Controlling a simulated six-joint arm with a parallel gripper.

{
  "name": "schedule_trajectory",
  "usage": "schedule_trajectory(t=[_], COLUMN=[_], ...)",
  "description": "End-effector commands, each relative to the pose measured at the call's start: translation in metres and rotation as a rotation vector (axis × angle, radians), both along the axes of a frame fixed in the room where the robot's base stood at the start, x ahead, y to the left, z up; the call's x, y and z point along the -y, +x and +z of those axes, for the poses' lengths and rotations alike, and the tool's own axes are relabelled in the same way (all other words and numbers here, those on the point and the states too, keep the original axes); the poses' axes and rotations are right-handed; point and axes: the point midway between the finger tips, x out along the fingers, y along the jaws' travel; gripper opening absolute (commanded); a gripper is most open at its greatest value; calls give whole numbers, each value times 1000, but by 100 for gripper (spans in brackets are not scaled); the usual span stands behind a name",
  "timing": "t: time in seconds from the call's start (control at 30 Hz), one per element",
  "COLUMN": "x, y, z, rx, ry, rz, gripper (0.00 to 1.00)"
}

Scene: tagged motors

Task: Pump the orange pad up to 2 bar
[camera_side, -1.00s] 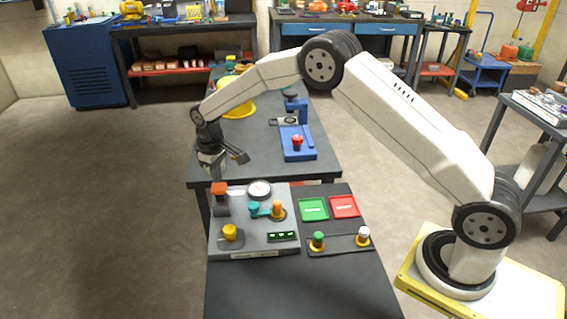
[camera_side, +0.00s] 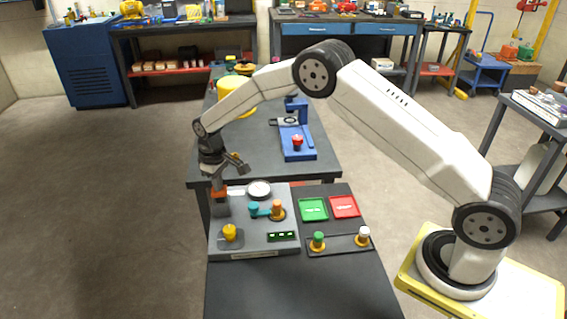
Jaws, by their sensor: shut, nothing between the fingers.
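The orange pad (camera_side: 219,194) sits on top of a grey post at the back left corner of the grey panel. My gripper (camera_side: 219,186) is shut, points down and is right over the pad, hiding its top. It appears to touch the pad, but I cannot tell how hard it presses. The round white gauge (camera_side: 259,188) is just right of the post. Its needle is too small to read.
The panel (camera_side: 250,249) also bears a teal lever (camera_side: 254,210), an orange knob (camera_side: 277,207), a yellow knob (camera_side: 229,231) and a small green-lit display (camera_side: 282,236). Green (camera_side: 313,209) and red (camera_side: 344,206) trays and two push buttons stand to the right.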

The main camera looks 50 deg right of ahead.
Motion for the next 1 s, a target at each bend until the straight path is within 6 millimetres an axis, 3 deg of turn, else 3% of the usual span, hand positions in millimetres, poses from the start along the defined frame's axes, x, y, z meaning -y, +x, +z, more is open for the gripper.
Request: schedule_trajectory(t=[0.53, 1.0], x=[0, 0], y=[-1, 0], z=[-12, 6], rx=[-2, -1], ry=[-1, 0], rz=[0, 0], gripper=[0, 0])
